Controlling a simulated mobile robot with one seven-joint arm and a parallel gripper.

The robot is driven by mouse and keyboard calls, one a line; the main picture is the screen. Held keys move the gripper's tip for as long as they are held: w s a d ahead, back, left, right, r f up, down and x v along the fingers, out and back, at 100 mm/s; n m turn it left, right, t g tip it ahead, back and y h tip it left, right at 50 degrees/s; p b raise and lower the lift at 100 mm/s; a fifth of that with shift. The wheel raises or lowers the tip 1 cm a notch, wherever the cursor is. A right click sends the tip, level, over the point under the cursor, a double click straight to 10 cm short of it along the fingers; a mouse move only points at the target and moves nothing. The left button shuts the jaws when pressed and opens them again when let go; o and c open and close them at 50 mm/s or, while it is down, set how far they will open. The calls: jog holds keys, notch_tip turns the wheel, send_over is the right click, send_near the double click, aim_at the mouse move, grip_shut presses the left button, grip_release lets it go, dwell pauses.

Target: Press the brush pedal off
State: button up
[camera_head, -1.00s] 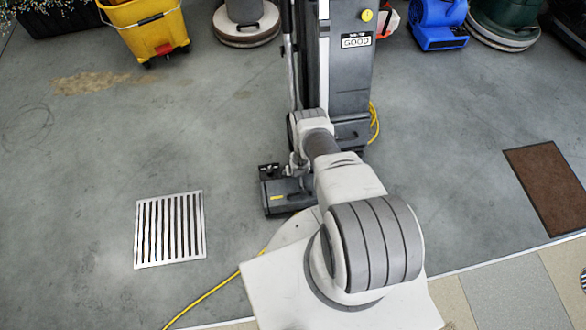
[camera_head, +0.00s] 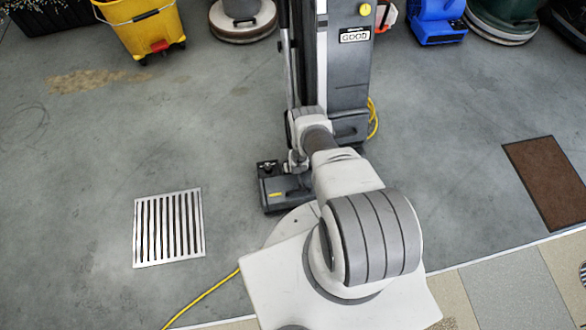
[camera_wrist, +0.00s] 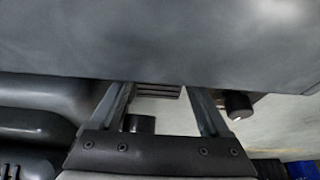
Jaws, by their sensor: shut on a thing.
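The upright grey floor machine (camera_head: 349,80) carries a label reading GOOD. Its low dark brush head (camera_head: 283,194) rests on the floor. A small black part (camera_head: 268,168) on top of the head may be the brush pedal; I cannot tell whether it is up or down. My gripper is down beside the machine, mostly hidden by my arm in the head view. In the wrist view my gripper (camera_wrist: 158,100) has its two fingers apart, tips hidden behind a large smooth grey surface (camera_wrist: 160,45). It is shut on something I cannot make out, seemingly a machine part.
A yellow bucket (camera_head: 140,25) and a blue blower (camera_head: 437,22) stand at the back. A metal floor grate (camera_head: 168,228) lies left and a brown mat (camera_head: 549,182) right. A yellow cord (camera_head: 205,295) runs along the floor. Open floor lies on both sides.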

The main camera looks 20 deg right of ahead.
jog(key=shift+w+g, duration=0.2)
jog(key=shift+g, duration=0.3)
jog(key=o, duration=1.1)
jog(key=shift+r, duration=0.15)
